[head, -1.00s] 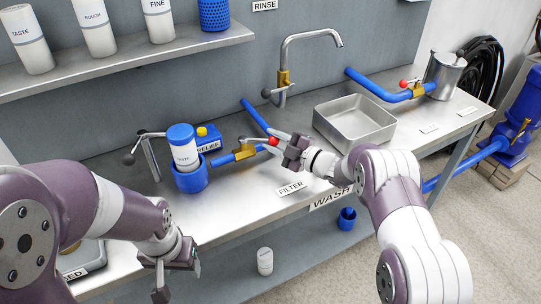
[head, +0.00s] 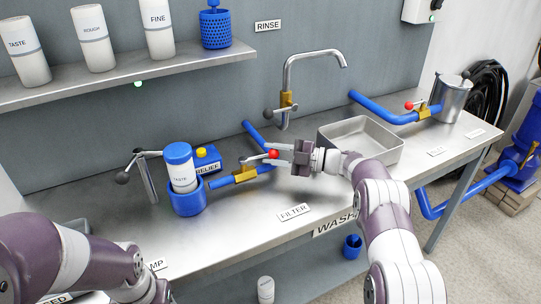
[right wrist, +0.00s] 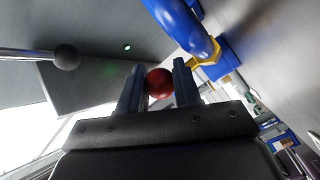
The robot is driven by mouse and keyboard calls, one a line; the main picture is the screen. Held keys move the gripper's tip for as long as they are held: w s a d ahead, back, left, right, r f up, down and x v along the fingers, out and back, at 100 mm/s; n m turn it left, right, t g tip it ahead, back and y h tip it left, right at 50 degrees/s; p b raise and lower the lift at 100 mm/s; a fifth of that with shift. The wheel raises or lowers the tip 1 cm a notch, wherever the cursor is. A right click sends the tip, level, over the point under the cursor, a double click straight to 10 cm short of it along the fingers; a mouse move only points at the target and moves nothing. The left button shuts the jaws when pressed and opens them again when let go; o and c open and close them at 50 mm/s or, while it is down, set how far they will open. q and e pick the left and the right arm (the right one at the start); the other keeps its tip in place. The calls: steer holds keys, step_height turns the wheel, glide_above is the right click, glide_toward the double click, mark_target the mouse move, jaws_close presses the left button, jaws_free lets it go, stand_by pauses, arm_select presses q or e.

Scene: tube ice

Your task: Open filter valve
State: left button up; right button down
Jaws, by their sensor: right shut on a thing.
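The filter valve (head: 245,174) has a brass-yellow body on a blue pipe behind the FILTER label (head: 294,212). Its thin lever (head: 252,158) runs to the right, roughly along the pipe, and ends in a red knob (head: 273,154). My right gripper (head: 279,153) reaches in from the right and is shut on the red knob. In the right wrist view the red knob (right wrist: 159,83) sits between the two fingers (right wrist: 158,88). My left arm is at the lower left; its gripper (head: 150,292) is cut by the bottom edge, so its jaws are unclear.
A blue filter housing (head: 187,200) holding a TASTE cartridge (head: 182,172) stands left of the valve, near the yellow-topped RELIEF box (head: 207,158). A tap (head: 287,75) and a metal basin (head: 372,150) are behind and right.

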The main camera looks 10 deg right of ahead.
steer(key=c, duration=0.8)
jaws_free()
steer(key=shift+a, duration=0.1)
step_height(320, 180, up, 5)
steer(key=shift+w+f+p, duration=0.15)
steer(key=shift+f+p, duration=0.05)
steer(key=shift+p, duration=0.1)
steer(key=s+d+r, duration=0.6)
steer(key=s+d, duration=0.1)
steer(key=d, duration=0.2)
steer(key=shift+s+r, duration=0.25)
steer(key=shift+s, duration=0.05)
